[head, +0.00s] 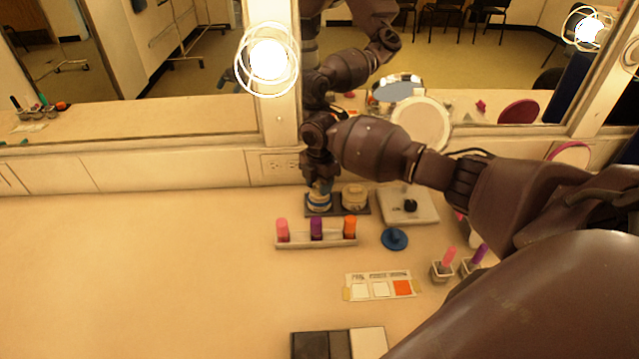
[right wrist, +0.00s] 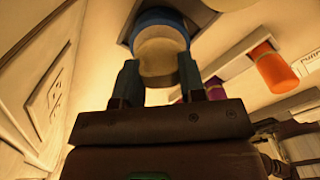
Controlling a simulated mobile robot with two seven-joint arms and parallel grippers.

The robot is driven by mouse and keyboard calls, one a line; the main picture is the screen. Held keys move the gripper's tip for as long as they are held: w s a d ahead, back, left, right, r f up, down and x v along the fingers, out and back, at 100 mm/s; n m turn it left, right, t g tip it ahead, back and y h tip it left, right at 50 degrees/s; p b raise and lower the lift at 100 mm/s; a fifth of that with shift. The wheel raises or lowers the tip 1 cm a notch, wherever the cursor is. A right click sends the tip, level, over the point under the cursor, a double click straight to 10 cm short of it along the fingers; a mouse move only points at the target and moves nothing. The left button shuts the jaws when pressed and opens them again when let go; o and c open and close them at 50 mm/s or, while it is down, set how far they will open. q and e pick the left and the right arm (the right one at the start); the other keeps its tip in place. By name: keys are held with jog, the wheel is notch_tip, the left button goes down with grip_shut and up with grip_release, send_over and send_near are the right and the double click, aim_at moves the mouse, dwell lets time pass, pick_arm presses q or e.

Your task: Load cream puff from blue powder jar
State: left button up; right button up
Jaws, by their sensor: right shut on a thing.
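My right gripper (head: 319,184) reaches down at the back of the counter, over the blue powder jar (head: 319,203), which stands on a dark tray. In the right wrist view my right gripper (right wrist: 160,80) is shut on the cream puff (right wrist: 160,52), a pale round piece between its teal fingers. The blue rim of the jar (right wrist: 158,17) shows around the puff's far side. I cannot tell how deep the puff sits in the jar. A blue lid (head: 394,239) lies on the counter to the right. My left gripper is not in view.
A cream jar (head: 355,197) stands right beside the blue one. In front is a rack (head: 310,241) with pink, purple and orange pieces. A swatch card (head: 380,287), small cups (head: 442,270) and a round mirror (head: 420,122) are nearby. The counter's left side is clear.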

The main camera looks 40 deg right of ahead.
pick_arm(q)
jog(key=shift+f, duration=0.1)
pick_arm(e)
jog(key=shift+f, duration=0.2)
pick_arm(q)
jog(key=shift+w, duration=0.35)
pick_arm(e)
jog(key=shift+f, duration=0.15)
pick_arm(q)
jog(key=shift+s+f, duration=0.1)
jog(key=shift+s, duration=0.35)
pick_arm(e)
jog(key=shift+f, duration=0.1)
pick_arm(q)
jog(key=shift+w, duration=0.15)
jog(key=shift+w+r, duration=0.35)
pick_arm(e)
jog(key=shift+f, duration=0.1)
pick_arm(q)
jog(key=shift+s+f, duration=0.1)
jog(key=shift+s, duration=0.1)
